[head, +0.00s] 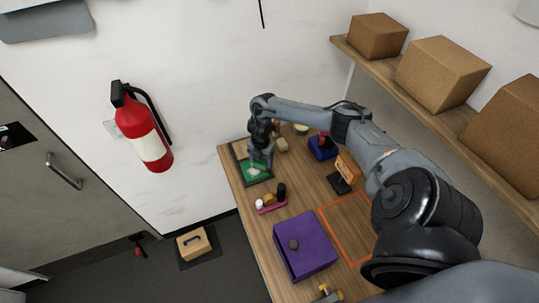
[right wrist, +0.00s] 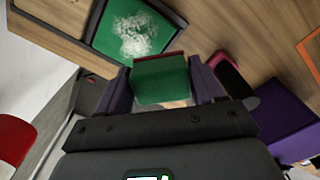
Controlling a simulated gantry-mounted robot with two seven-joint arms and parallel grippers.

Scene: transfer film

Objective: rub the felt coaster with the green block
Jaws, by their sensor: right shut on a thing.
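My right gripper (head: 259,166) is low over the far left corner of the wooden table in the head view. In the right wrist view its fingers (right wrist: 163,82) are shut on the green block (right wrist: 160,80). A green panel (right wrist: 105,35) in a dark frame, with a patch of white marks, lies just beyond the block; it also shows in the head view (head: 252,176). I cannot tell whether the block touches it. Nothing clearly shows as a felt coaster; I cannot tell whether this panel is it. My left gripper is not in view.
A pink tray (head: 272,209) with small items and a purple box (head: 312,255) stand nearer on the table. A blue box (head: 322,152) and a brown piece on a black stand (head: 348,168) are to the right. An orange outline (head: 327,225) encloses bare wood.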

